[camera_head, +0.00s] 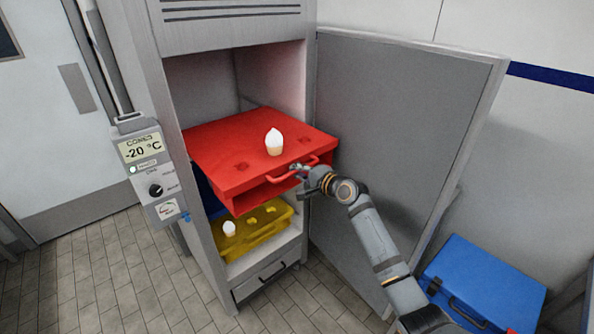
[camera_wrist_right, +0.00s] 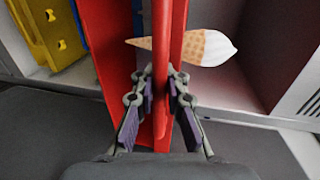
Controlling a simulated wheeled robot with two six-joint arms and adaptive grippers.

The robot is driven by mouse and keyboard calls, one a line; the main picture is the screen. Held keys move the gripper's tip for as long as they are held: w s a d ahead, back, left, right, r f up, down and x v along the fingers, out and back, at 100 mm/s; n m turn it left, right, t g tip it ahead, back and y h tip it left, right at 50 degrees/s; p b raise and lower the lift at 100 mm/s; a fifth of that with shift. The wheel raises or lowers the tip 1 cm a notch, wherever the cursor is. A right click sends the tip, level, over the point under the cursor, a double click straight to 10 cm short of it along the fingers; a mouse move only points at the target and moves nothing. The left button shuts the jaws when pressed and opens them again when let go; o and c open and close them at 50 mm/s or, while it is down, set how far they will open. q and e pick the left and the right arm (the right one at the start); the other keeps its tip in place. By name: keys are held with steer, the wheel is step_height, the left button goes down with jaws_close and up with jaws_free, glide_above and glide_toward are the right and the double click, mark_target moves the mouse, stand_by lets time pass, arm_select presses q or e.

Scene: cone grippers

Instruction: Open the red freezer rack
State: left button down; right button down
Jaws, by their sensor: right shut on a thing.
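The red freezer rack (camera_head: 235,157) sticks out of the open freezer cabinet (camera_head: 192,75) in the head view, with a white-topped cone (camera_head: 274,141) upright in it. Its handle (camera_head: 284,176) is on the front. My right gripper (camera_head: 301,172) is at the right part of that handle. In the right wrist view, the right gripper (camera_wrist_right: 160,90) is shut on the red handle (camera_wrist_right: 161,50), with a finger on each side. The cone (camera_wrist_right: 195,49) shows just beyond it. My left gripper is not in view.
A yellow rack (camera_head: 258,228) with a cone (camera_head: 229,228) sits below the red one. The freezer door (camera_head: 400,110) stands open at the right. A blue case (camera_head: 485,285) lies at the lower right. The tiled floor in front is clear.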

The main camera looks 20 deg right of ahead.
steer(key=shift+r, duration=0.1)
steer(key=c, duration=1.4)
jaws_free()
steer(key=shift+v, duration=6)
steer(key=shift+s, duration=0.1)
